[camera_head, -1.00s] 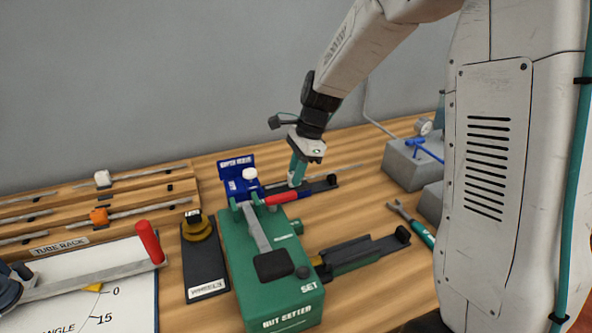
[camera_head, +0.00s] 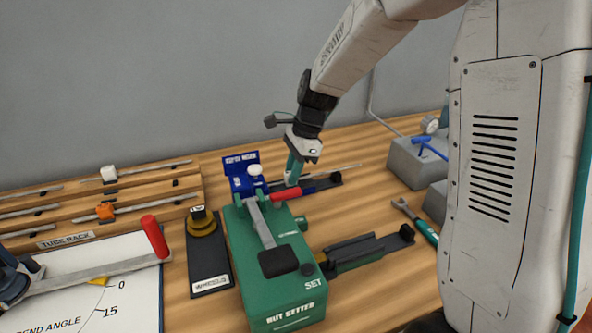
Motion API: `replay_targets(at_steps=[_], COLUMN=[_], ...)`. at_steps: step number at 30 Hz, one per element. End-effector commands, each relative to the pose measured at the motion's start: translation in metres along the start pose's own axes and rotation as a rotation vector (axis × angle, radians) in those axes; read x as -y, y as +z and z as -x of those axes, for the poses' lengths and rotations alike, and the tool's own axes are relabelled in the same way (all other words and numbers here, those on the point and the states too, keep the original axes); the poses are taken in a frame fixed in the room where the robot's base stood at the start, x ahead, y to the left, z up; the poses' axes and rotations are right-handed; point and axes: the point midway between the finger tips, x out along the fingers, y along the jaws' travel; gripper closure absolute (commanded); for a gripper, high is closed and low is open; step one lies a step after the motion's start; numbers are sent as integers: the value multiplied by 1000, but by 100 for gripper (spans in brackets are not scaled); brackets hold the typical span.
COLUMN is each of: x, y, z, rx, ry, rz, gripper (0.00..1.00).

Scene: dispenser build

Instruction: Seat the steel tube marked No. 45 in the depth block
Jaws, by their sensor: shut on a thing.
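My gripper (camera_head: 292,179) is low over the bench, just behind the green nut setter and beside the blue piece. It is shut on a thin grey steel tube (camera_head: 340,168), which sticks out to the right of the fingers. Its left part is hidden by the gripper and the nut setter. No number can be read on it. A dark channel (camera_head: 325,184) with an upright end stop lies just under the tube. I cannot tell if they touch. The blue piece (camera_head: 240,180) has a label too blurred to read; I cannot tell which fixture is the depth block.
The green nut setter (camera_head: 278,288) with its red-handled lever (camera_head: 292,193) stands directly in front of the gripper. A second dark channel (camera_head: 368,252) lies front right. A wooden tube rack (camera_head: 130,223) is at left, a wheel stand (camera_head: 208,265) beside it. Grey blocks (camera_head: 412,162) stand right.

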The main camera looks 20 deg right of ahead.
Motion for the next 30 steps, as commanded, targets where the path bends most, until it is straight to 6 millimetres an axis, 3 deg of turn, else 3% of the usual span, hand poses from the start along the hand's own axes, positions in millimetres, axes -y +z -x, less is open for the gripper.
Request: replay_targets(at_steps=[29, 30], x=[0, 0], y=[28, 28], z=[-9, -9], rx=[0, 0], ry=[0, 0], rz=[2, 1], gripper=[100, 72])
